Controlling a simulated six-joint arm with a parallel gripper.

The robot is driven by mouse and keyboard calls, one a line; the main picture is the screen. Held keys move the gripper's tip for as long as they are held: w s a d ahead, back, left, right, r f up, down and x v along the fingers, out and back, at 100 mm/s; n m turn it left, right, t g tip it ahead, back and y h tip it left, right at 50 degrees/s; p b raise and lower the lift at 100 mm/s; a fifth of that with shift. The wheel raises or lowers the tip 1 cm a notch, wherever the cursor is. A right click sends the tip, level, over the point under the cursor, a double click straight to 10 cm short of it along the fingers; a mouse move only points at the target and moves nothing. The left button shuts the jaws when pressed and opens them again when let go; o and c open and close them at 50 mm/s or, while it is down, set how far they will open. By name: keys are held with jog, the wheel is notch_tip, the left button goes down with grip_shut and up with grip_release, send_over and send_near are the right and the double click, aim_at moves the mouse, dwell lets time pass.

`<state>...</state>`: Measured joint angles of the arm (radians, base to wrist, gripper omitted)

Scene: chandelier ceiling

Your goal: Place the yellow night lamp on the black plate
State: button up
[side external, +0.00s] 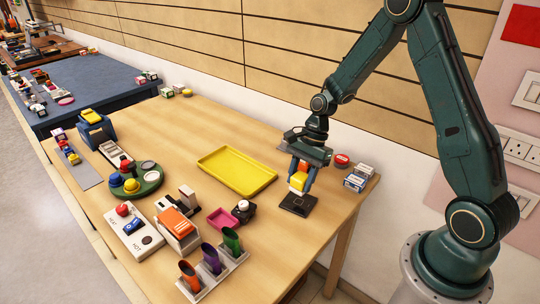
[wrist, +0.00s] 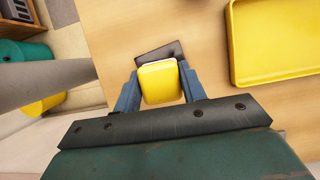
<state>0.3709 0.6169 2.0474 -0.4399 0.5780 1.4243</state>
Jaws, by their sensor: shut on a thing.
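The yellow night lamp (side external: 298,180) is between the blue fingers of my gripper (side external: 301,177), near the right end of the wooden table. Its yellow top also shows in the wrist view (wrist: 159,83), with my gripper (wrist: 160,88) shut on its two sides. The black plate (side external: 298,205) lies flat on the table just below the lamp in the side view. In the wrist view the plate (wrist: 158,53) shows beyond the lamp, partly hidden by it. I cannot tell whether the lamp touches the plate.
A yellow tray (side external: 238,171) lies left of my gripper. Small boxes (side external: 358,179) and a red round tin (side external: 342,160) stand to the right. A pink dish (side external: 222,219), a dark small object (side external: 243,211) and a holder with coloured cups (side external: 211,267) stand towards the front.

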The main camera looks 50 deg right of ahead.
aim_at(300, 188)
jog(key=shift+f, duration=1.9)
jog(key=shift+f, duration=0.15)
jog(key=o, duration=1)
jog(key=v, duration=1.2)
jog(key=shift+r, duration=0.25)
